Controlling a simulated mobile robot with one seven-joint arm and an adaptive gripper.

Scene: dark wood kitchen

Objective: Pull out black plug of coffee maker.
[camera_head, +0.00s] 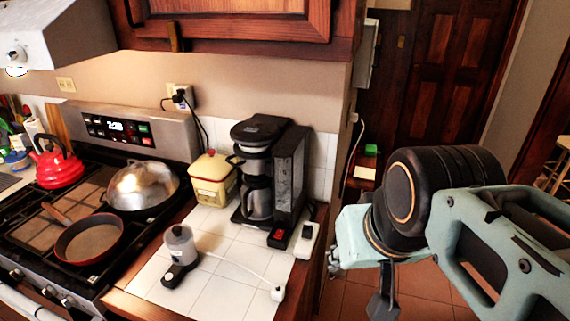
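The black coffee maker (262,165) stands on the white tiled counter against the back wall. A black plug (179,97) sits in the wall outlet (187,92) left of it and higher up. A dark cord runs down the wall from the plug behind the yellow container. My gripper (378,290) is at the right, beyond the counter's right edge, over the floor and apart from plug and coffee maker. It is seen partly from behind, and its finger gap does not show clearly. I see nothing held in it.
A yellow container (212,179) stands below the outlet. A small grinder-like appliance (179,246) with a white cord and plug (277,294) lies on the front counter. The stove (60,215) holds pans and a red kettle (56,163). A wooden cabinet (240,18) hangs above.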

